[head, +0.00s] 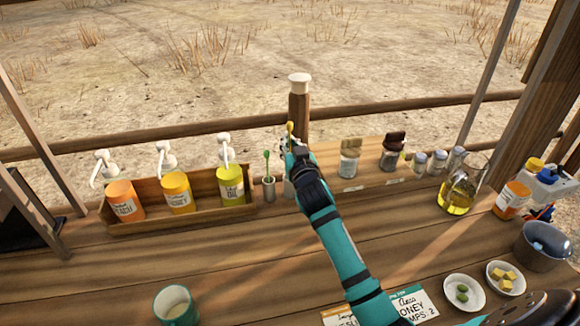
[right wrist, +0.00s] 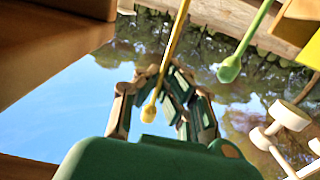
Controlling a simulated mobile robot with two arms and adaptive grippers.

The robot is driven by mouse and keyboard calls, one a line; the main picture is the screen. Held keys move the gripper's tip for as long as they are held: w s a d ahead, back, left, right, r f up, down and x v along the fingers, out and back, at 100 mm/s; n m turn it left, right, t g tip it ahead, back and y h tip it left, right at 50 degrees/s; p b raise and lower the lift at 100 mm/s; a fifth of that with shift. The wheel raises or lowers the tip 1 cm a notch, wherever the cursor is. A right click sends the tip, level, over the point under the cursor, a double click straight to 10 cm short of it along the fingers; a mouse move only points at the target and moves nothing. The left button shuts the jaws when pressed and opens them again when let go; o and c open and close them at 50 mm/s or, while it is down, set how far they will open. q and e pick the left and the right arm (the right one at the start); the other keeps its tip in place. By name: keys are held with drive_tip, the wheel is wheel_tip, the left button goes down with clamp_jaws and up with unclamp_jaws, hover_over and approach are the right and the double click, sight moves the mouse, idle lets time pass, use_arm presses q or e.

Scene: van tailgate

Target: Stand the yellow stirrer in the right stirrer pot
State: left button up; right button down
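The yellow stirrer (head: 290,129) stands roughly upright, its bulb end above my right gripper (head: 291,147). In the right wrist view, its yellow shaft (right wrist: 174,42) runs between the fingertips (right wrist: 162,72), which look shut on it. Its bulb is higher than that of the green stirrer (head: 267,156), which stands in the left stirrer pot (head: 269,190). The right stirrer pot (head: 289,188) is below my right gripper, partly hidden by my arm. I cannot tell whether the yellow stirrer's lower end is inside it. My left gripper is out of view.
A wooden rack (head: 150,222) with several pump bottles stands to the left. Jars (head: 349,158) and a flask of yellow liquid (head: 458,190) are to the right. A green mug (head: 175,305), cards and small dishes (head: 464,292) lie in front. The middle-left counter is clear.

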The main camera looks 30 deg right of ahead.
wheel_tip(320, 180, down, 4)
drive_tip(key=shift+r, duration=0.15)
drive_tip(key=shift+f, duration=1.95)
drive_tip(key=shift+f+b, duration=0.1)
drive_tip(key=shift+b, duration=0.2)
drive_tip(key=c, duration=1.5)
unclamp_jaws()
